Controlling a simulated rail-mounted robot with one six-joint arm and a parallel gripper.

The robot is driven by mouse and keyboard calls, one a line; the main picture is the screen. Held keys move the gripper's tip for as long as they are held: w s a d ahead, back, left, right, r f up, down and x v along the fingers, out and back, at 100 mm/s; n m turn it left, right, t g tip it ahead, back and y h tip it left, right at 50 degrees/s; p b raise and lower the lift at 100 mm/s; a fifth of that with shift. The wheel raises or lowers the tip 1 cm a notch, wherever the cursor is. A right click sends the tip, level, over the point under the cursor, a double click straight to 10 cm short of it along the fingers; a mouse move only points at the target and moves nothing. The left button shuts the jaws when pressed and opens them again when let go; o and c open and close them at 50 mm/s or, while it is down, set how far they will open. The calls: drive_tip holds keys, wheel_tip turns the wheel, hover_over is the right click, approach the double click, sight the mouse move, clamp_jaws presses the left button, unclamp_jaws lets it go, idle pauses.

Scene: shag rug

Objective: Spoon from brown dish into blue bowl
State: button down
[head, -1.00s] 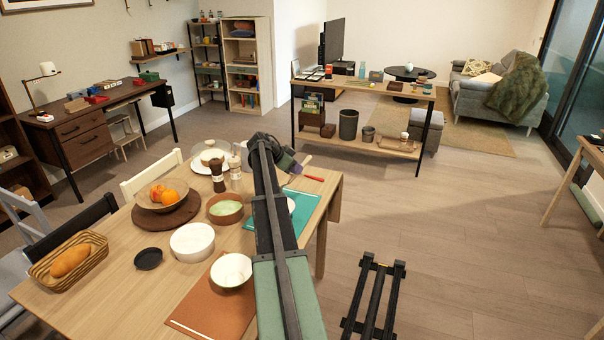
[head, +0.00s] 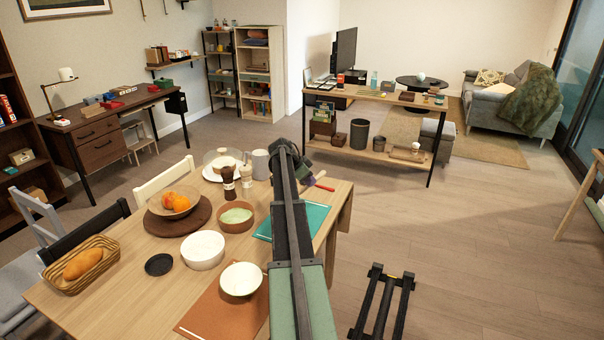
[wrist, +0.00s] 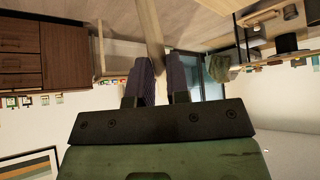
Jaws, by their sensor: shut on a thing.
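My gripper (head: 312,178) is beyond the table's far right part in the head view, at the end of my extended arm. In the wrist view its two dark fingers (wrist: 160,80) close around a pale wooden spoon handle (wrist: 153,40). The spoon's far end is out of that view. In the head view a small tan tip of the spoon (head: 320,176) shows beside the gripper. The brown dish (head: 236,217), with a pale green inside, stands on the table left of my arm. I cannot make out a blue bowl; my arm hides part of the teal mat.
On the table are a white dish (head: 203,250), a white bowl (head: 240,280), a black dish (head: 159,264), a bread basket (head: 82,264), a fruit bowl (head: 173,203) and a pepper mill (head: 228,182). A red-handled item (head: 325,188) lies near the right edge.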

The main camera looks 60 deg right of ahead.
sight(316, 176)
drive_tip(key=d+y, duration=0.1)
drive_tip(key=s+d+f+t+y, duration=0.1)
drive_tip(key=d+f+t+y, duration=0.1)
drive_tip(key=shift+s, duration=0.35)
drive_tip(key=shift+s+f+y, duration=0.15)
drive_tip(key=shift+f+y, duration=0.05)
drive_tip(key=shift+y, duration=0.2)
drive_tip(key=shift+d, duration=0.1)
